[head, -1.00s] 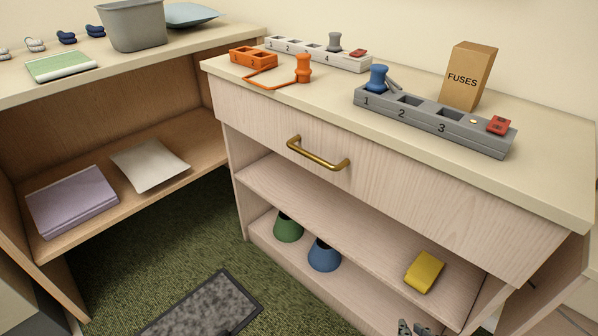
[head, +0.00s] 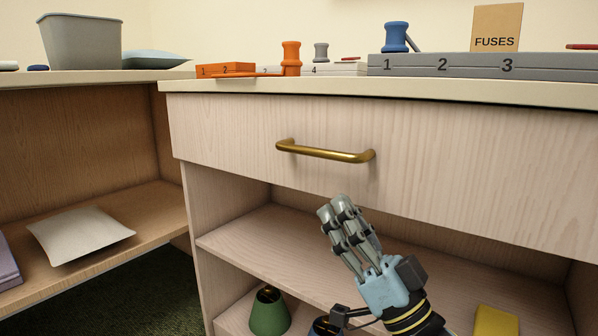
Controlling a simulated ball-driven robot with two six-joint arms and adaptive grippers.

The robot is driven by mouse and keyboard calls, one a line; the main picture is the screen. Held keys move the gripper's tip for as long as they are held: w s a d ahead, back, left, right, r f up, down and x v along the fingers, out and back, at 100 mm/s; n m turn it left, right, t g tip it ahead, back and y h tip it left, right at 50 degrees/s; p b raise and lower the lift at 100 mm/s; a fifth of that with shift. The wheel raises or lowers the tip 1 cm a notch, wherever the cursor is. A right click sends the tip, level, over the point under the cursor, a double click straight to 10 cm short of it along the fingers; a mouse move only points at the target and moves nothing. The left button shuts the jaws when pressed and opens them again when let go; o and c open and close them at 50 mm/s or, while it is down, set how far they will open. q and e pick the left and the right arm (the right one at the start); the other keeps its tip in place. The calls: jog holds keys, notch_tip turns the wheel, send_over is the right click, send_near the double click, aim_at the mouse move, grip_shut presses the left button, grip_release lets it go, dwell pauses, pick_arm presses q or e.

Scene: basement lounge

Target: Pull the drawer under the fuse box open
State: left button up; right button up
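The drawer (head: 430,180) is a pale wood front under the counter top, and it looks shut flush with the cabinet. Its brass bar handle (head: 326,153) is on the left part of the front. The fuse box (head: 497,28), a tan box marked FUSES, stands on the counter above the drawer. My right gripper (head: 338,208) points up and left, below the handle and apart from it. Its fingers look close together, but the angle hides whether there is a gap between them. My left gripper is not in view.
The open shelf below holds a green cone-like object (head: 269,312) and a yellow block (head: 496,322).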

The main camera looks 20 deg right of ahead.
aim_at(306, 151)
jog(key=b+x, duration=0.1)
jog(key=x, duration=0.9)
jog(key=shift+s, duration=0.1)
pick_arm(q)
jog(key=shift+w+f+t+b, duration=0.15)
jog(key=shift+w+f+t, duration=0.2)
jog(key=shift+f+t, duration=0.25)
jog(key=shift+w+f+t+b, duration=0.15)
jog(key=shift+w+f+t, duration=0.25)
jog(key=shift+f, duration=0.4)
pick_arm(e)
jog(key=shift+w+a+r, duration=0.1)
jog(key=shift+w+r, duration=0.2)
jog(key=shift+r, duration=0.1)
jog(key=shift+c, duration=0.2)
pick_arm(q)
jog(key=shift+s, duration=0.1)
pick_arm(e)
grip_shut()
